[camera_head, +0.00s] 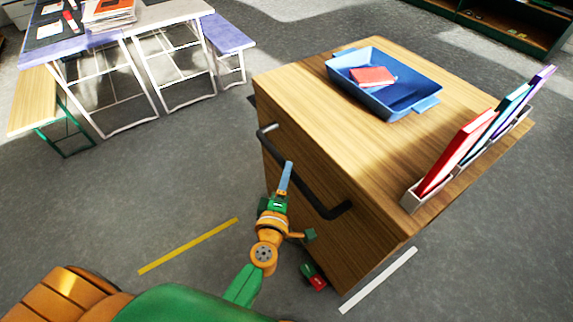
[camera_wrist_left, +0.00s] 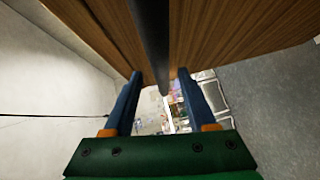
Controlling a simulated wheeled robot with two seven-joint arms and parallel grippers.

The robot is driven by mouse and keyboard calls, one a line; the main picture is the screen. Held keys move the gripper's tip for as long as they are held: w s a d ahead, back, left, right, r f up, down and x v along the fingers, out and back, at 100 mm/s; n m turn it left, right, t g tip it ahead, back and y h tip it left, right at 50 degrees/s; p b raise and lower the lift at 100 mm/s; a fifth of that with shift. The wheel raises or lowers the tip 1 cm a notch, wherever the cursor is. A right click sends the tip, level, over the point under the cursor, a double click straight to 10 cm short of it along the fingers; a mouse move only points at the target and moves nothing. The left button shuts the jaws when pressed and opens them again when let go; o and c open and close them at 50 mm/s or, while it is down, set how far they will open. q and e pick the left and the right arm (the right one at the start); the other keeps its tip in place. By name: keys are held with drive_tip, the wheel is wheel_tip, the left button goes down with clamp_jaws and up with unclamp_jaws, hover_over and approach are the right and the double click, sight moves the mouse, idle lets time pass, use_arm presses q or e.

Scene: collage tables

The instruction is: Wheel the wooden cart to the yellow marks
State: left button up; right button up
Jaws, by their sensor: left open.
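The wooden cart (camera_head: 300,170) stands right of centre in the head view, with a dark bar handle (camera_head: 318,196) across its near side. A yellow mark (camera_head: 188,246) lies on the floor to the left of the cart. My left gripper (camera_head: 287,168) is at the handle, its blue fingers pointing at the cart's side. In the left wrist view, the open fingers of this gripper (camera_wrist_left: 160,78) have the dark handle (camera_wrist_left: 151,40) between them, with gaps on both sides. I cannot tell if a finger touches it. My right gripper is not in view.
A blue tray (camera_head: 430,103) with a red book (camera_head: 372,76) and a rack of upright books (camera_head: 455,152) sit on the cart. A white mark (camera_head: 378,280) lies by the cart's near corner. Tables (camera_head: 150,20) and benches (camera_head: 32,98) stand upper left. Floor around the yellow mark is clear.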

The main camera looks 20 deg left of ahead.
use_arm(q)
drive_tip(key=w, duration=0.3)
drive_tip(key=shift+w+a+f, duration=0.3)
drive_tip(key=shift+w+a, duration=0.05)
drive_tip(key=shift+a, duration=0.05)
clamp_jaws()
idle(1.1)
